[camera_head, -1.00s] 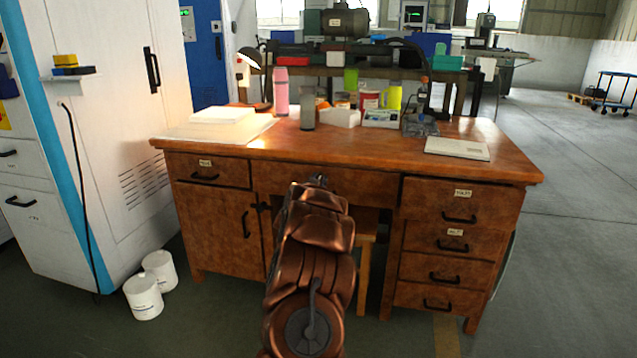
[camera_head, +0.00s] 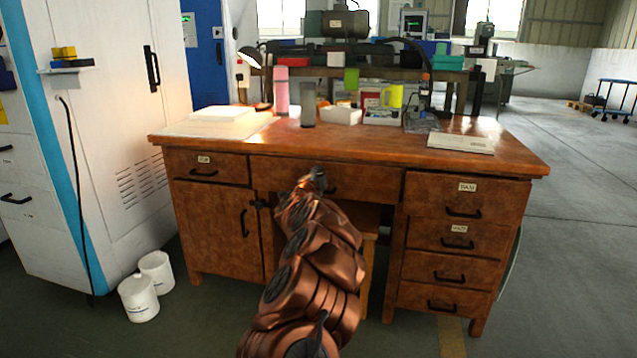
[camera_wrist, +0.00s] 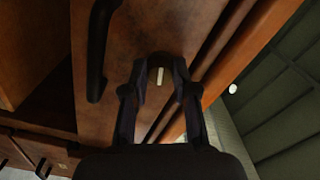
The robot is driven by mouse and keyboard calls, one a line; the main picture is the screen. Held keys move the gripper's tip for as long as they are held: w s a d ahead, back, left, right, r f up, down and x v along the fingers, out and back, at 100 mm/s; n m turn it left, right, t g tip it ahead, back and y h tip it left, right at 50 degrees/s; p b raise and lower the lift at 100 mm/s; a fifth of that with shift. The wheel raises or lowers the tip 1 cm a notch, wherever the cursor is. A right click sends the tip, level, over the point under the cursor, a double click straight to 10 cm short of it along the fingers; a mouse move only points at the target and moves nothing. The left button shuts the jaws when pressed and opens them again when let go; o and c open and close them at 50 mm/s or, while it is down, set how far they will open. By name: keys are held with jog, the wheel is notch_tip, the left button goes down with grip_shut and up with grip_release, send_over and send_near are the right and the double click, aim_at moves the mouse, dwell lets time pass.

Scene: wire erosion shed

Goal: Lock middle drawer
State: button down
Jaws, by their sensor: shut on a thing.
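The middle drawer (camera_head: 275,177) is the wide front under the desk top, between the left and right drawer columns, and looks shut. Its black handle (camera_wrist: 101,50) shows to the left of my gripper in the wrist view. My gripper (camera_wrist: 160,76) is at the drawer front, its two fingers shut on a small round lock knob (camera_wrist: 160,74) with a pale stripe. The stripe stands nearly upright in the wrist picture. In the head view my gripper (camera_head: 316,174) reaches the drawer front and my arm hides the knob.
The wooden desk (camera_head: 370,150) carries bottles, boxes, a lamp and papers. Labelled drawers (camera_head: 455,205) are on the right and a cupboard (camera_head: 215,225) on the left. A white cabinet (camera_head: 110,130) and two white tubs (camera_head: 140,298) stand at left. Floor at right is clear.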

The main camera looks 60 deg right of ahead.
jog(key=shift+f+m+b, duration=0.1)
jog(key=shift+m+b, duration=0.75)
jog(key=shift+m, duration=0.75)
jog(key=c, duration=0.9)
grip_release()
jog(key=v, duration=1.2)
jog(key=shift+s+d, duration=0.1)
